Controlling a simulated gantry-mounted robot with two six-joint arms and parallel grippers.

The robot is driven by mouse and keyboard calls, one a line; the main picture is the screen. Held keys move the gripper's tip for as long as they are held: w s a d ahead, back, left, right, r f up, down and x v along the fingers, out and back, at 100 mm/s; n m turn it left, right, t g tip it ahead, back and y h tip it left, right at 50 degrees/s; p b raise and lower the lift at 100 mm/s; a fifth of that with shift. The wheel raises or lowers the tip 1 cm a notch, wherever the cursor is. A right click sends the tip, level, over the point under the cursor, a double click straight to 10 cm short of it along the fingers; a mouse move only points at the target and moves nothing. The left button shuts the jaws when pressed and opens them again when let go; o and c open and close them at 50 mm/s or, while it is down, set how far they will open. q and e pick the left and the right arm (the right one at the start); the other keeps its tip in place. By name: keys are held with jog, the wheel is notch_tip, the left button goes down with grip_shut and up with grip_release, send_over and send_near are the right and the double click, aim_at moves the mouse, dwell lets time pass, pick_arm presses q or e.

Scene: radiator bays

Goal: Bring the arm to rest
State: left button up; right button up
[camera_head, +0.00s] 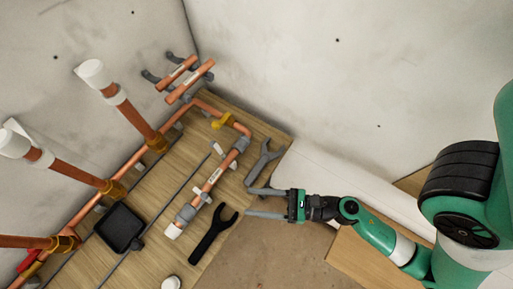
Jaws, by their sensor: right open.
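My right arm comes in from the right side of the head view. Its gripper (265,203) is open, with two grey fingers pointing left and nothing between them. It hovers at the right edge of the wooden board, between a grey wrench (264,160) above and a black open-ended wrench (213,235) below left. I cannot tell its exact height over the board. My left gripper does not show.
Copper pipes (140,153) with white caps stand along the left wall. A shorter copper pipe (213,178) with grey fittings, a black tray (120,228) and a thin rod (155,220) lie on the wooden board (185,155). Bare brown floor (275,255) lies below the gripper.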

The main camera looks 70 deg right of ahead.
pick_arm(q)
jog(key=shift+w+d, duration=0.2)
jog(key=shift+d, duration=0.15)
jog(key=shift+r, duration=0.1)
